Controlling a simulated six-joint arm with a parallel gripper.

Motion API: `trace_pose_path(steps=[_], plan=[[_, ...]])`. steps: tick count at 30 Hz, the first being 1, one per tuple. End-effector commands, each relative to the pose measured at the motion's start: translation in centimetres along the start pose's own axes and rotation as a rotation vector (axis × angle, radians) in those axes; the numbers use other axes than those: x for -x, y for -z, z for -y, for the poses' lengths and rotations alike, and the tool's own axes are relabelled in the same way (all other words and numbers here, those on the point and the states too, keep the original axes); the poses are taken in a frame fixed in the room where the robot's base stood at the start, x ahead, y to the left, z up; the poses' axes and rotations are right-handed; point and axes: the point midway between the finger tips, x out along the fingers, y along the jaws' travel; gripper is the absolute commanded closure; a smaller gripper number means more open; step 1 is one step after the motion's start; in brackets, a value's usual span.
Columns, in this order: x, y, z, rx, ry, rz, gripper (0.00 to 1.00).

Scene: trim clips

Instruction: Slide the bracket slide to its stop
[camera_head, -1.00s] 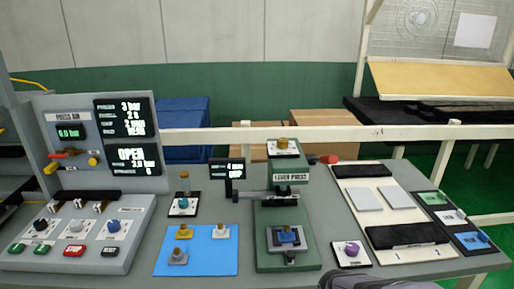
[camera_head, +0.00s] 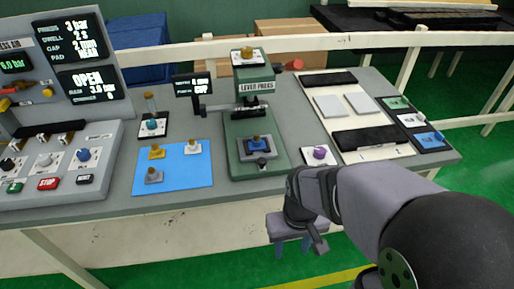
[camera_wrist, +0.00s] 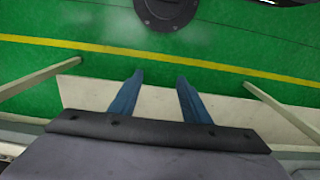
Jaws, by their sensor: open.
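My gripper (camera_head: 292,247) hangs in front of the table's front edge, below the tabletop, with nothing between its two blue fingers. In the wrist view its fingers (camera_wrist: 160,80) stand apart over the green floor. No part is labelled as the bracket slide, so I cannot tell for sure which it is. A green lever press (camera_head: 248,113) stands at mid-table, with a dark holder bearing a blue piece (camera_head: 254,142) on its base. To its right lies a cream board (camera_head: 375,146) with two black bars and two light grey plates. The gripper touches none of these.
A blue mat (camera_head: 174,179) with several small knobbed parts lies left of the press. A purple-knobbed part (camera_head: 319,153) sits near the front edge. Coloured trays (camera_head: 428,139) lie at the right. A control panel (camera_head: 55,160) fills the left. A cream rail runs behind.

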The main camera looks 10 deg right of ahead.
Motion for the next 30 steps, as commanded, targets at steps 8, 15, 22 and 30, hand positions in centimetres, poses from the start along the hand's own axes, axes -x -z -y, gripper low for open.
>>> trace_pose_path(steps=[8, 15, 22, 30], plan=[[0.0, 0.0, 0.0, 0.0, 0.0, 0.0, 0.57], [0.0, 0.0, 0.0, 0.0, 0.0, 0.0, 0.62], [0.5, 1.2, 0.6, -0.061, 0.009, -0.03, 1.0], [1.9, 7.0, 3.1, -0.416, 0.081, -0.194, 1.0]])
